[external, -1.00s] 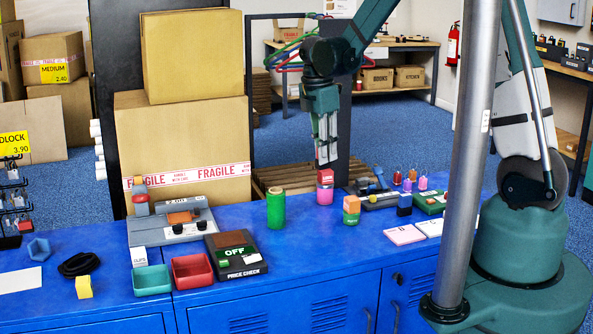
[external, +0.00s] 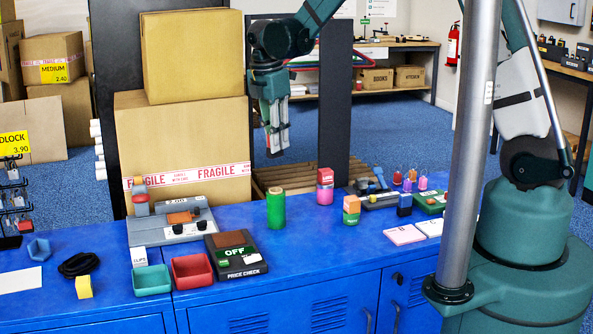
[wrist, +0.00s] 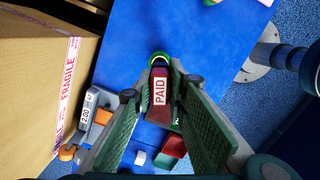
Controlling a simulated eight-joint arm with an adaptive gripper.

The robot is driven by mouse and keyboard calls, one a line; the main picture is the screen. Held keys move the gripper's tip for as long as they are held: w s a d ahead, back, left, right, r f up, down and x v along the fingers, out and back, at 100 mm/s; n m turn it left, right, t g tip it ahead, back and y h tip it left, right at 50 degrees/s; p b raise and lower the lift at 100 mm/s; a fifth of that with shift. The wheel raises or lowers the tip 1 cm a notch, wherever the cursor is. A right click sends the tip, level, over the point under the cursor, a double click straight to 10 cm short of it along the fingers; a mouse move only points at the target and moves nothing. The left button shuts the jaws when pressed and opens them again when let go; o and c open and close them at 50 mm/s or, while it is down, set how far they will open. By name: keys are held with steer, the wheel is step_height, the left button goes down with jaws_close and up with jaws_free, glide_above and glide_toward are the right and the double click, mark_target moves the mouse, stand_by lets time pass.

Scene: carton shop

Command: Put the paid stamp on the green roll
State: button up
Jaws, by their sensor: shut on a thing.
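The paid stamp (wrist: 159,90) is a dark red block with a white "PAID" label, seen between my fingers in the wrist view. My gripper (external: 277,152) is shut on it and holds it in the air. The green roll (external: 276,211) stands upright on the blue counter, below the gripper in the external view. In the wrist view its green rim (wrist: 157,56) shows just past the far end of the stamp, which hides the rest. The stamp and the roll are apart.
A pink roll with a red top (external: 325,187) stands right of the green roll. An orange-and-green block (external: 351,211) is farther right. The price check device (external: 236,256) and grey scale (external: 172,229) are left. A tall carton (external: 190,170) stands behind.

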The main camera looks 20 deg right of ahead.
glide_toward(278, 189)
steer(key=shift+w+d+f, duration=0.15)
steer(key=shift+f, duration=0.15)
stand_by(0.3)
steer(key=shift+f+b, duration=0.3)
steer(key=shift+f, duration=1.55)
steer(key=shift+f, duration=0.15)
steer(key=o, duration=0.9)
steer(key=shift+s+a+r+p, duration=0.1)
steer(key=shift+a+r, duration=0.1)
steer(key=shift+r, duration=1.85)
steer(key=shift+s+a+r+p, duration=0.1)
steer(key=shift+a+r+p, duration=0.1)
steer(key=shift+r, duration=1.85)
steer(key=shift+s+a+r+p, duration=0.1)
steer(key=shift+a+r, duration=0.15)
steer(key=shift+r, duration=1.8)
